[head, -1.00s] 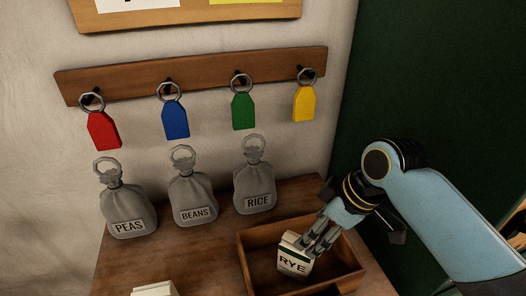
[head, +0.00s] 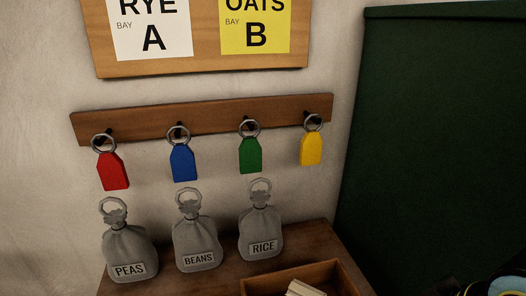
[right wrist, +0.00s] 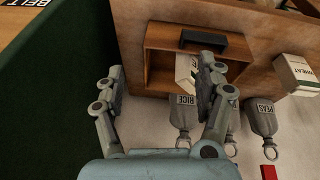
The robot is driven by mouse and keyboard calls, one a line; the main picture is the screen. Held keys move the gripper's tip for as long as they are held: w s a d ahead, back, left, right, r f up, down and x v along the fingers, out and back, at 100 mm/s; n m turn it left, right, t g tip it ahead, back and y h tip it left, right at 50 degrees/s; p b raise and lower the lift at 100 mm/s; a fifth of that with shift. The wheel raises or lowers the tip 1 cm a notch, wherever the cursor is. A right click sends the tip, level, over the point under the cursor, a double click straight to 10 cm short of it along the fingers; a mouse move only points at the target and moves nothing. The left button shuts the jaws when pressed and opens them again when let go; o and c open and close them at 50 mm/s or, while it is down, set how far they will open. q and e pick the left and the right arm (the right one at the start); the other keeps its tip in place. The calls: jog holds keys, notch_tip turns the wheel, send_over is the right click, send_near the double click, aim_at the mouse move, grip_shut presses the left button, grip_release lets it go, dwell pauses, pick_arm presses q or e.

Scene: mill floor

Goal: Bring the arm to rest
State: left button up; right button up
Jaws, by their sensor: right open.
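My right gripper (right wrist: 160,75) is open in the right wrist view, its two grey fingers spread with nothing between the tips. A pale packet (right wrist: 184,72) lies in the wooden tray (right wrist: 200,29), partly hidden behind one finger. In the head view the packet's top (head: 303,289) shows inside the tray (head: 290,275) at the bottom edge. Only a dark bit of my right arm shows at the bottom right corner of the head view. My left gripper is in neither view.
Grey sacks marked PEAS (head: 130,252), BEANS (head: 197,244) and RICE (head: 260,233) stand by the wall. Coloured tags hang from a peg rail (head: 205,116) above. A dark green panel (head: 440,150) stands right. A WHEAT packet (right wrist: 296,75) is on the table.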

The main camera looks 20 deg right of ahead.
jog(key=s+d+f+g+b, duration=0.2)
jog(key=f+b, duration=0.5)
jog(key=f, duration=2.5)
jog(key=s+d+f+b, duration=0.1)
jog(key=s+f+b, duration=0.4)
jog(key=s+f, duration=1.4)
jog(key=shift+d+f, duration=0.15)
jog(key=shift+f, duration=0.25)
